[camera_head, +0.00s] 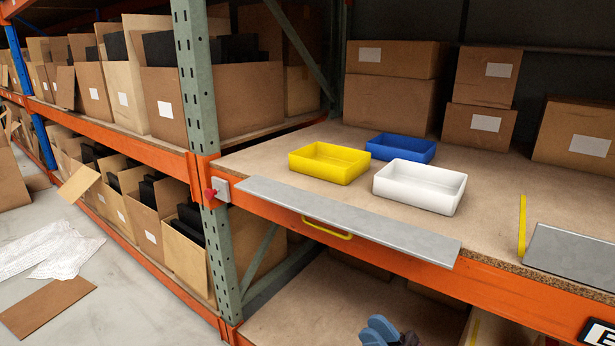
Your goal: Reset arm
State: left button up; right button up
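My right gripper (378,332) shows only in part at the bottom edge of the head view, as blue-grey rounded fingertips with a dark part beside them. It is in front of the shelf and below the level of its orange front beam, apart from the trays. Nothing can be seen held in it, and how far its fingers are apart is unclear. My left gripper is not in view. No charger can be made out.
A yellow tray (328,163), a blue tray (401,148) and a white tray (420,187) stand empty on the wooden shelf (480,235). A grey strip (345,220) lies along its front edge. A flat grey panel (572,257) lies at right. Cardboard boxes (390,102) stand behind.

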jog(key=s+d+f+m+h, duration=0.4)
jog(key=s+d+f+h, duration=0.7)
jog(key=s+f+h, duration=0.35)
jog(key=s+d+f+g+h, duration=0.2)
jog(key=s+d+g+h, duration=0.1)
jog(key=s+d, duration=0.4)
jog(key=s+d+f+g+h, duration=0.2)
jog(key=s+d+g+h, duration=0.15)
jog(key=s, duration=0.55)
jog(key=shift+a+m, duration=2.8)
jog(key=shift+a, duration=0.2)
pick_arm(q)
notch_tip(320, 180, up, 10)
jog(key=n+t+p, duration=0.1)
jog(key=p, duration=1.1)
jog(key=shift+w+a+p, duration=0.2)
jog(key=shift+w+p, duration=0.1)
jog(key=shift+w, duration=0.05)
pick_arm(e)
notch_tip(320, 180, up, 9)
jog(key=t+h, duration=0.1)
jog(key=t, duration=0.1)
jog(key=shift+w+d+m, duration=0.3)
jog(key=shift+w+m, duration=0.1)
jog(key=shift+w, duration=0.05)
